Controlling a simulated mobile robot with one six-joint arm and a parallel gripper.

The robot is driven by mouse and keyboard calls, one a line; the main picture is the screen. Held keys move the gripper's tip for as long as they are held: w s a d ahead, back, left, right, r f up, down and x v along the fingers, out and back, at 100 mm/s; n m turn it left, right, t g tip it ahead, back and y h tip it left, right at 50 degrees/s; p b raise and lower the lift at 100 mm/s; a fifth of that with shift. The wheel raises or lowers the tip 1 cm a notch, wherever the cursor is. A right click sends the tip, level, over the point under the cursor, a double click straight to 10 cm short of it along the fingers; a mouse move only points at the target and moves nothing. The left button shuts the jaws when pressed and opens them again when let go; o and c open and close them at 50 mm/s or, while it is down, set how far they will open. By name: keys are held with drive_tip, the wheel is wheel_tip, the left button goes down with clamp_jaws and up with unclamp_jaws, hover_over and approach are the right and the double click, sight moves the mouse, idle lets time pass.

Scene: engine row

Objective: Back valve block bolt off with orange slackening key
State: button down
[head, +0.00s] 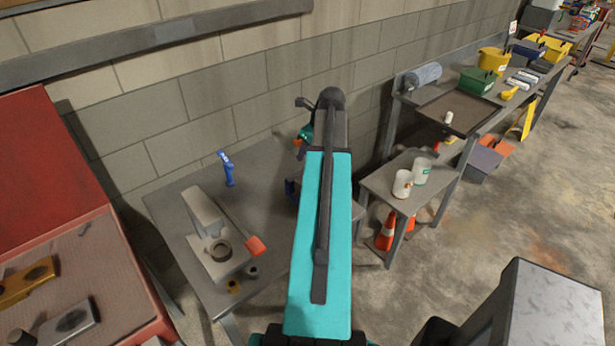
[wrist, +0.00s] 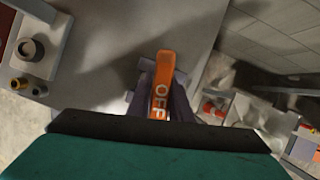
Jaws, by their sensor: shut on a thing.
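An orange key (wrist: 162,90) marked OFF is between the dark fingers of my gripper (wrist: 163,76) in the wrist view. The gripper is shut on it. In the head view my gripper (head: 304,138) is beyond my turquoise arm, over the back right of the grey workbench, with a little orange showing. A blue key (head: 227,170) stands upright on the bench to its left. No valve block or bolt can be made out for certain; my arm hides part of the bench's right side. I cannot tell whether the key touches anything.
A pale grey press-like fixture (head: 214,247) with a red-ended lever stands on the bench (head: 178,212). Small round parts lie by it. A red cabinet (head: 50,170) is at left. A side table (head: 381,186) with two white cups stands at right. The wall is close behind.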

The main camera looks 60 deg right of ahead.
drive_tip(key=n, duration=0.2)
drive_tip(key=n+y, duration=0.1)
drive_tip(key=n, duration=0.1)
drive_tip(key=n+y, duration=0.1)
drive_tip(key=n, duration=0.1)
drive_tip(key=shift+a, duration=0.25)
drive_tip(key=shift+s+a+n+g+y, duration=0.15)
drive_tip(key=shift+n+g+y, duration=0.2)
drive_tip(key=shift+n, duration=0.7)
drive_tip(key=shift+w+a+n+g+y, duration=0.1)
drive_tip(key=shift+n+g+y, duration=0.25)
drive_tip(key=shift+n, duration=0.65)
drive_tip(key=shift+s+a+n+g+y, duration=0.15)
drive_tip(key=shift+n+g+y, duration=0.2)
drive_tip(key=shift+n, duration=0.7)
